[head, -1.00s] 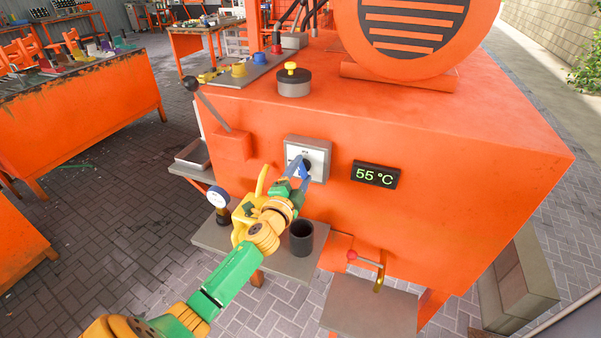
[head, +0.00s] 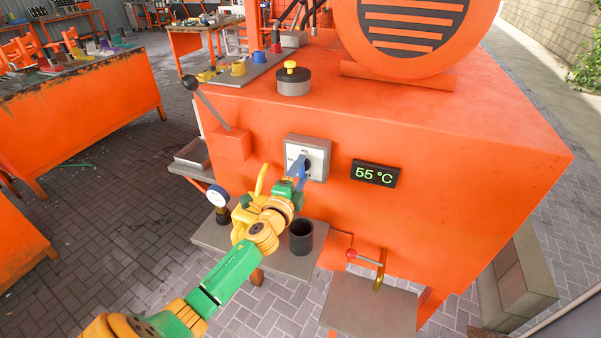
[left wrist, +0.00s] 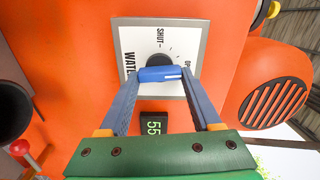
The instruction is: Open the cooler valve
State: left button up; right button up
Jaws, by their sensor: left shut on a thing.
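The valve dial is a pale square plate (head: 319,158) on the front of the orange machine, with a dark round hub. In the left wrist view the plate (left wrist: 124,38) reads "SHUT" and a partly covered "WATER"; another label at the right is mostly hidden. A blue bar handle (left wrist: 160,74) stands out from the dark hub (left wrist: 159,61). My left gripper (head: 299,172) is at the dial, its blue fingers shut on the handle from both sides. It also shows in the left wrist view (left wrist: 159,78). My right gripper is not in view.
A "55 °C" display (head: 375,173) is right of the dial. A lever (head: 232,140) sticks out at the left. Below are a gauge (head: 218,198), a dark cup (head: 301,237) and a red-knobbed tap (head: 378,270). The machine front right of the display is clear.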

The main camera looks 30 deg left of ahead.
pick_arm(q)
jog(key=o, duration=1.4)
jog(key=v, duration=0.7)
